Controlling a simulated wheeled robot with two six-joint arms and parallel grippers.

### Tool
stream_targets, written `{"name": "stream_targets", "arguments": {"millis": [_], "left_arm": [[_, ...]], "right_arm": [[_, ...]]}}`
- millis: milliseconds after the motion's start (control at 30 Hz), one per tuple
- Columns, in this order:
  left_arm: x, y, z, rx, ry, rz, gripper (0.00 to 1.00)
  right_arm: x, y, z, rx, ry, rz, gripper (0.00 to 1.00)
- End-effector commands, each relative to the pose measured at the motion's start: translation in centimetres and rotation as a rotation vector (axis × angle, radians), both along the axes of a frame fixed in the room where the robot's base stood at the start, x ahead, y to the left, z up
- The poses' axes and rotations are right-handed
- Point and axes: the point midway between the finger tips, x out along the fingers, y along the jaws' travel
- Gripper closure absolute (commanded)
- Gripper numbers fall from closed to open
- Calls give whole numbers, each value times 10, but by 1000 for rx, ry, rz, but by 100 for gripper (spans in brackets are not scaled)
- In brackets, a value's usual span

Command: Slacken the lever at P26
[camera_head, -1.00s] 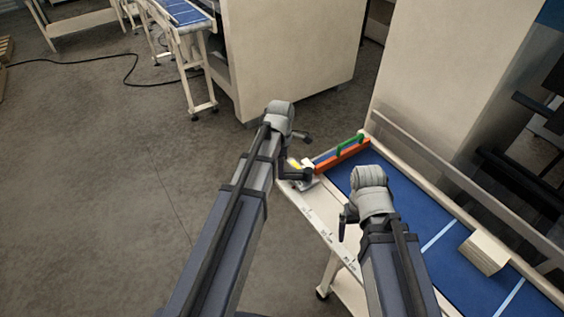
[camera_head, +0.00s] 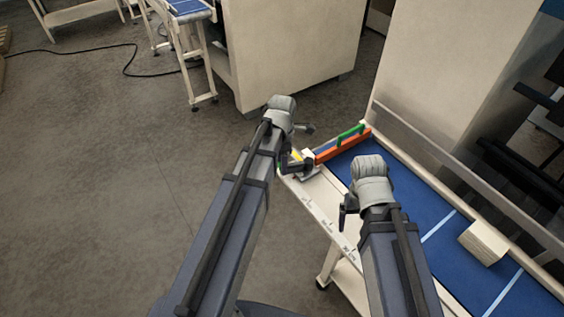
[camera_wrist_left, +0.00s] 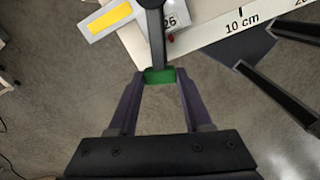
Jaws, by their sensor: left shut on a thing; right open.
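In the left wrist view a dark lever (camera_wrist_left: 157,38) with a green tip (camera_wrist_left: 159,76) reaches down between my left fingers. My left gripper (camera_wrist_left: 160,82) is shut on the green tip. A plate ending in "26" (camera_wrist_left: 170,21) with a yellow patch (camera_wrist_left: 110,19) lies just beyond, partly hidden by the lever. In the head view my left gripper (camera_head: 298,165) is at the near-left corner of the blue-topped table, and the lever is hidden there. My right gripper (camera_head: 345,212) is open and empty over the table's front edge.
The blue table surface (camera_head: 438,205) has a ruler strip (camera_head: 325,221) along its front edge. An orange bar (camera_head: 343,146) with a green handle (camera_head: 350,132) stands at its far end. A pale block (camera_head: 483,243) lies to the right. Open floor is on the left.

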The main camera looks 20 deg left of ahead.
Motion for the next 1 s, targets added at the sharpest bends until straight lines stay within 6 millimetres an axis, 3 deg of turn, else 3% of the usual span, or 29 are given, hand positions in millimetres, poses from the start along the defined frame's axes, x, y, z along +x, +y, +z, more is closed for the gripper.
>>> {"name": "stream_targets", "arguments": {"millis": [33, 67, 300, 667, 1000], "left_arm": [[0, 0, 0, 0, 0, -1, 100], [0, 0, 0, 0, 0, -1, 49], [0, 0, 0, 0, 0, -1, 22], [0, 0, 2, 0, 0, -2, 20], [0, 0, 32, 0, 0, -2, 20]], "right_arm": [[0, 0, 0, 0, 0, 0, 8], [0, 0, 0, 0, 0, 0, 8], [0, 0, 0, 0, 0, 0, 8], [0, 0, 2, 0, 0, 0, 8], [0, 0, 31, 1, 0, -4, 8]]}}
